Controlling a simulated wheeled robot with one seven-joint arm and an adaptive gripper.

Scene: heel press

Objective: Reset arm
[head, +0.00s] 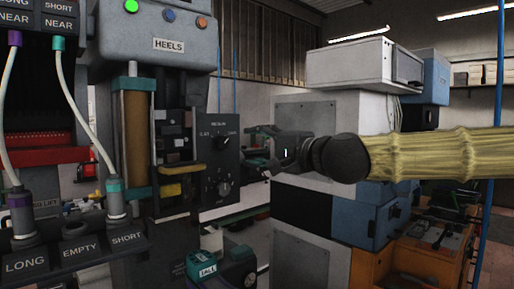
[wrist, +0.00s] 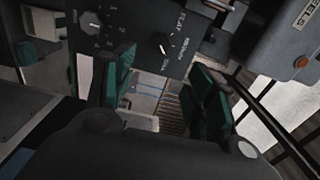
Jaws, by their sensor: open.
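My gripper (head: 262,150) is in the middle of the head view, at the end of my arm, which comes in from the right in a yellowish sleeve. In the wrist view its two green-padded fingers (wrist: 160,90) stand apart with nothing between them. The dark control panel (head: 222,160) of the heel press is just left of the gripper; it carries two knobs and also shows in the wrist view (wrist: 130,30). I cannot tell whether the gripper touches the panel. The grey press head (head: 165,40) bears a "HEELS" label and green, blue and orange buttons.
At the left, a rack (head: 75,255) labelled LONG, EMPTY and SHORT has plugs with white cables. Grey and blue cabinets (head: 310,245) stand behind my arm. An orange-brown machine (head: 425,260) is at the lower right.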

